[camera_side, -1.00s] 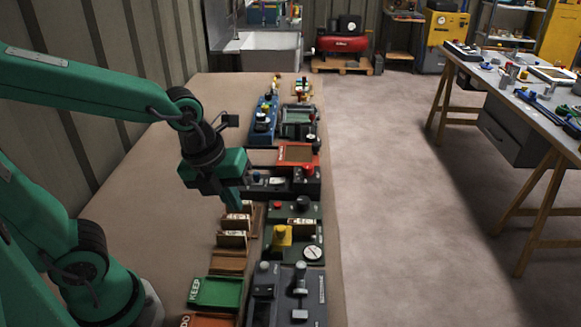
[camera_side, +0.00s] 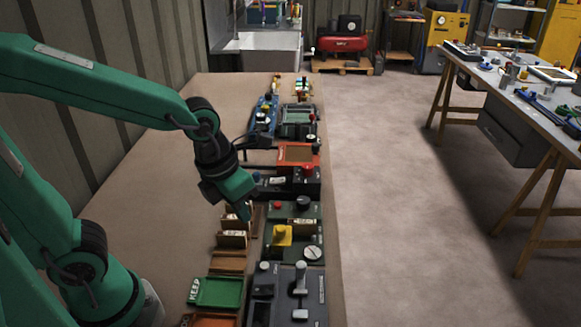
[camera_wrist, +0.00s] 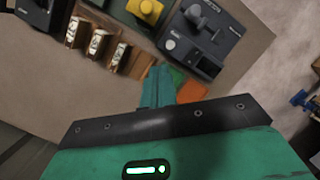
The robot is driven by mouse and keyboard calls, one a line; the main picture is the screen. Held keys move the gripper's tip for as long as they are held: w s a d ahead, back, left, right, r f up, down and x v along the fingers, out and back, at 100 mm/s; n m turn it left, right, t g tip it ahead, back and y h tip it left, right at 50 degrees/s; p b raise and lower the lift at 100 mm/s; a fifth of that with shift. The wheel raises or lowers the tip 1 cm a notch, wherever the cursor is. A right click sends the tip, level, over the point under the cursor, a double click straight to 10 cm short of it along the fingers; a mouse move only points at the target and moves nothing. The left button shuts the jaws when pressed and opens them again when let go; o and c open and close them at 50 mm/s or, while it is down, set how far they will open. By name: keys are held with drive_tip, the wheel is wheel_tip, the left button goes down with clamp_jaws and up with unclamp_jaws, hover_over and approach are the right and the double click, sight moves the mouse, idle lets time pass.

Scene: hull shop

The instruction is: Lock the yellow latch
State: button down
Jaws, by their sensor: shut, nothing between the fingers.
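The yellow latch (camera_side: 281,236) sits on a dark green panel (camera_side: 311,240) that also carries a red button, a black knob and a round white dial. In the wrist view the yellow latch (camera_wrist: 148,8) shows at the top, partly cut off by the frame edge. My gripper (camera_side: 244,212) is shut and empty. It is above the wooden card slots, to the left of and beyond the latch, and apart from it. In the wrist view my gripper's fingers (camera_wrist: 156,88) are together.
Wooden slots (camera_side: 232,240) holding cards stand left of the panel. A green tray (camera_side: 217,292) and an orange tray lie nearer. A dark grey panel (camera_side: 312,285) with levers is in front. An orange-framed device (camera_side: 297,153) and other panels are behind. The table's left side is clear.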

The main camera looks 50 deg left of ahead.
approach(275, 242)
drive_tip(key=shift+s+d+f, duration=0.1)
drive_tip(key=shift+s+f, duration=0.4)
drive_tip(key=shift+f, duration=0.35)
drive_tip(key=shift+s+f, duration=0.5)
drive_tip(key=shift+f, duration=0.35)
drive_tip(key=shift+s+d+f, duration=0.1)
drive_tip(key=shift+s+f, duration=0.4)
drive_tip(key=shift+f, duration=0.3)
drive_tip(key=shift+w, duration=2)
drive_tip(key=shift+a, duration=0.1)
drive_tip(key=shift+w+a, duration=1.15)
drive_tip(key=shift+w, duration=0.15)
drive_tip(key=shift+s, duration=0.1)
